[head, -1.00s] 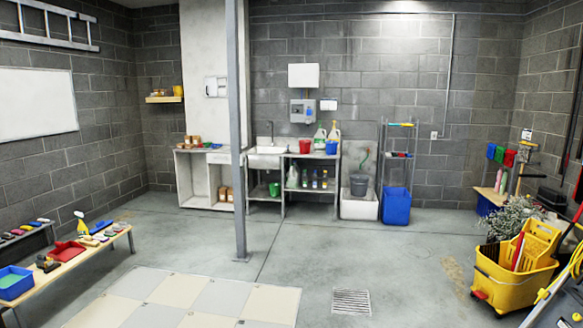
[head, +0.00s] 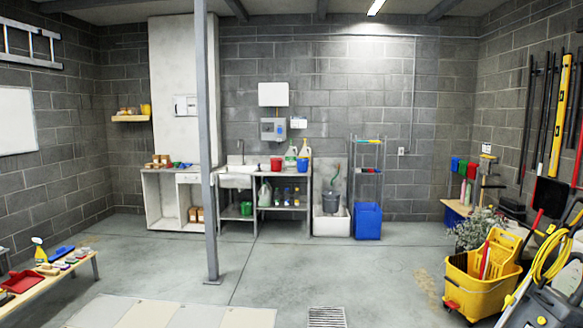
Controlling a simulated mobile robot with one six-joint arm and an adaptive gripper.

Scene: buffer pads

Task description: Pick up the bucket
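Several buckets show in the head view, and I cannot tell which one the task means. A red bucket (head: 276,163) and a blue bucket (head: 302,164) stand on the metal counter right of the sink. A green bucket (head: 246,208) is on the low shelf under the sink. A grey bucket (head: 329,201) sits in a white floor basin (head: 331,225). A yellow wheeled mop bucket (head: 478,292) stands on the floor at the right. My gripper is not in view, and all the buckets in the room stand away from my camera.
A grey post (head: 208,150) rises from the floor left of centre. A low bench (head: 50,285) with brushes and a spray bottle is at the left. A pressure washer (head: 545,305) and a plant (head: 478,230) crowd the right. The middle floor (head: 380,270) is clear, with a drain grate (head: 327,317).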

